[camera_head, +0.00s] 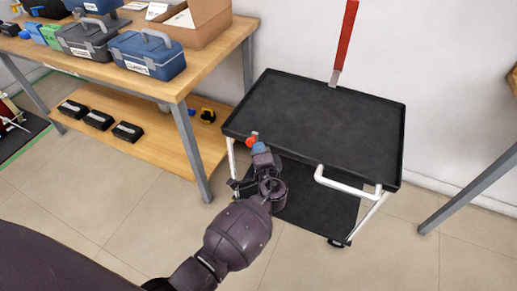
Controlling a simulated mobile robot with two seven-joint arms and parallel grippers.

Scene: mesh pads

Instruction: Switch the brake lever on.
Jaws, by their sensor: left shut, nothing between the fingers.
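A long red lever (346,38) with a grey lower end rises from the back edge of the black cart (325,115), tilted slightly; its top is cut off by the frame. A small orange-red knob (250,141) shows at the cart's front left edge, beside my left gripper (260,149). I cannot tell from this view which of the two is the brake lever. My left gripper is shut and empty, its bluish tip close to the knob; whether it touches the knob is unclear. My right gripper is not in view.
A wooden workbench (215,65) with blue toolboxes (147,55) and an open cardboard box (200,22) stands left of the cart. Black cases (127,132) lie on its lower shelf. A white handle (345,184) sticks out at the cart's front right. The cart top is bare.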

